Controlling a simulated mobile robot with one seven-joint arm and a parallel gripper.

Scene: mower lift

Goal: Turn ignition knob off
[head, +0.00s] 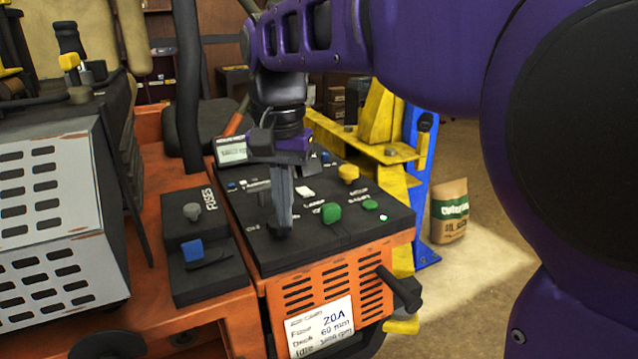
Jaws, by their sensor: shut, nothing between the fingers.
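The control panel (340,238) is a black sloped box on the orange mower. My gripper (282,226) points down over its left front part, with the fingers together and nothing seen between them. Its tips are at or just above the panel; I cannot tell whether they touch. A small dark shape shows at the tips, but I cannot tell whether it is the ignition knob. No knob is readably labelled as ignition. A green knob (331,213) stands to the right of the fingers, and a yellow knob (348,174) stands farther back. A small green light (384,217) glows at the right.
A fuse box (210,265) with a grey knob and a blue piece is left of the panel. A white note (320,328) is on the orange front. A black handle (400,289) sticks out at the right. A yellow and blue lift and a paper sack (450,211) stand behind.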

